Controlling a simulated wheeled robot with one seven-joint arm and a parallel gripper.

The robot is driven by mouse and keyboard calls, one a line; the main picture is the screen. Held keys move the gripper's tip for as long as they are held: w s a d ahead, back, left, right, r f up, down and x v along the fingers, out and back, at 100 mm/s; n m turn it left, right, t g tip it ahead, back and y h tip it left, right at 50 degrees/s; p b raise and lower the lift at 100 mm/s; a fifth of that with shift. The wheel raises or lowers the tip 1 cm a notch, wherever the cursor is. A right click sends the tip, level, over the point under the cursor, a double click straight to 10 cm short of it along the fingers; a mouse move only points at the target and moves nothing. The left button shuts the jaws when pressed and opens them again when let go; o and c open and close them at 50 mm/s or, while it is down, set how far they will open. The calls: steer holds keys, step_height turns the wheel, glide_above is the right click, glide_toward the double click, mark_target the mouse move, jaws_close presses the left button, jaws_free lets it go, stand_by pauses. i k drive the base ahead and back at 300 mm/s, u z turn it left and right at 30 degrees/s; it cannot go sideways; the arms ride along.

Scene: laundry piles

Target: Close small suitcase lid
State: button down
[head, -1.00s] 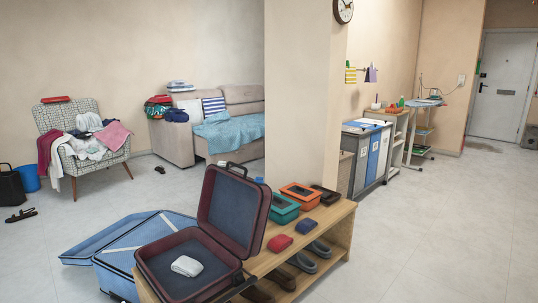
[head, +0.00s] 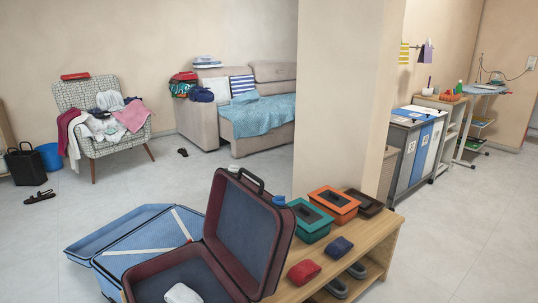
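The small suitcase is dark maroon with a blue-grey lining and stands open on the wooden bench at the bottom of the head view. Its lid (head: 248,232) stands raised and leans back a little, with a dark handle (head: 246,179) on its top edge. The base (head: 196,272) lies flat and is cut off by the bottom edge of the picture. A folded white cloth (head: 182,293) lies inside the base. My gripper is not in view.
A larger blue suitcase (head: 135,243) lies open on the floor to the left. The wooden bench (head: 372,254) holds a teal box (head: 311,222), an orange box (head: 334,204), and red (head: 304,272) and navy (head: 339,245) folded items. Free floor lies to the right.

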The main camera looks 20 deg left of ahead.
mark_target(251, 235)
steer(key=u, duration=0.6)
steer(key=i, duration=0.95)
steer(key=u, duration=0.75)
